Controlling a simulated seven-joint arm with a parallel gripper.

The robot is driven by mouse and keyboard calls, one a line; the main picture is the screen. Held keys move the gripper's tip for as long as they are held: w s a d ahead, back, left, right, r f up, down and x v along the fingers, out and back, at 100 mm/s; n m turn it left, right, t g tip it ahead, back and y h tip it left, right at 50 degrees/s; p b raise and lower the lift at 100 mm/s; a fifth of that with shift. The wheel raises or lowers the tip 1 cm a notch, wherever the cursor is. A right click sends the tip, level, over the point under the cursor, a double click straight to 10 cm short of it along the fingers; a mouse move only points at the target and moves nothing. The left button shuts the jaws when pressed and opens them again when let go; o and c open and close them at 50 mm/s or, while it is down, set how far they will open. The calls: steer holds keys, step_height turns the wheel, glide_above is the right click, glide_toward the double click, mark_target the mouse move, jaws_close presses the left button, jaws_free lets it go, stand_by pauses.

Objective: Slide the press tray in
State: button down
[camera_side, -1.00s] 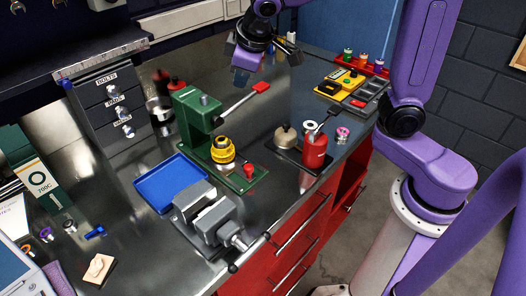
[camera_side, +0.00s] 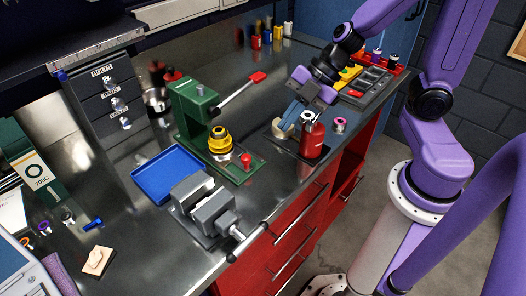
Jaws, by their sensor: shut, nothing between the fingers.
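The green press (camera_side: 195,104) stands on the bench with its red-tipped lever (camera_side: 240,89) raised to the right. Its green tray (camera_side: 236,166) sticks out at the front right, with a red knob (camera_side: 246,160) on its outer end. A yellow round part (camera_side: 220,141) sits on the tray side of the press, close to the column. My gripper (camera_side: 287,122) points down, right of the press and apart from the tray and knob. It is shut and empty, beside the red bottle and above or in front of a tan rounded object (camera_side: 281,130); contact there cannot be told.
A red bottle (camera_side: 312,137) stands close right of my gripper on a dark mat. A grey vise (camera_side: 208,212) stands in front of the press, near the tray's outer end. A blue bin (camera_side: 168,174) lies left of it. Several small bottles (camera_side: 268,34) stand at the back.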

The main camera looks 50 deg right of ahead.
mark_target(230, 151)
steer(key=shift+x, duration=5)
steer(key=shift+w, duration=0.15)
steer(key=shift+w, duration=2.7)
steer(key=shift+d+r, duration=0.1)
steer(key=shift+r, duration=0.05)
